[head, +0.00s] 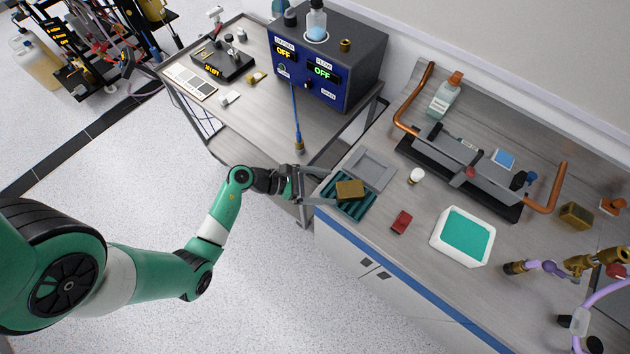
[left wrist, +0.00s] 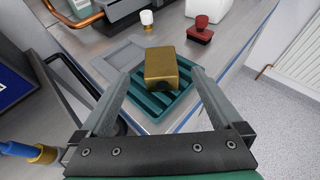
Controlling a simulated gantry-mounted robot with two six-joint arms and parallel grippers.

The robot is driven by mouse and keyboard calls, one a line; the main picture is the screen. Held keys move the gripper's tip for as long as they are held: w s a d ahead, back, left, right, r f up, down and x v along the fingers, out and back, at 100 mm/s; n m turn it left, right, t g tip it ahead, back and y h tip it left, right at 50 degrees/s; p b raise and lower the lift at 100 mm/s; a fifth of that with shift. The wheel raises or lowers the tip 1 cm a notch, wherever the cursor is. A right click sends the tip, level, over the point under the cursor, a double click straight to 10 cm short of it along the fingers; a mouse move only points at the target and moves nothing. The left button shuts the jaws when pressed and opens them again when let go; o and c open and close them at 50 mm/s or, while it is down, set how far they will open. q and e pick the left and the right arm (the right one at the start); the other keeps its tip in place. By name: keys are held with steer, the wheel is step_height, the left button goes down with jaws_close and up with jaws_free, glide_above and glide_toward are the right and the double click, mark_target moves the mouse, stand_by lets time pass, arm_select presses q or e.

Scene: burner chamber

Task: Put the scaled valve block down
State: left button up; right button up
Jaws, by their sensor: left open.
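A brass-coloured block (head: 349,190), which looks like the valve block, rests on a teal ribbed tray (head: 346,211) at the bench's left end. My left gripper (head: 327,187) is open. Its fingertips (left wrist: 160,76) lie on either side of the block, with a visible gap on both sides. Scale on the block is too small to make out. My right gripper is in neither view.
A grey recessed tray (head: 370,169) lies behind the ribbed one. A red object (head: 401,222), a small white-topped item (head: 416,176) and a white tub with teal contents (head: 463,237) stand to the right. Another brass block (head: 576,215) is far right. The blue control box (head: 330,65) stands behind left.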

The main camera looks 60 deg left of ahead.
arm_select(q)
steer(key=v, duration=0.3)
steer(key=shift+s+a, duration=0.1)
steer(key=shift+s, duration=0.15)
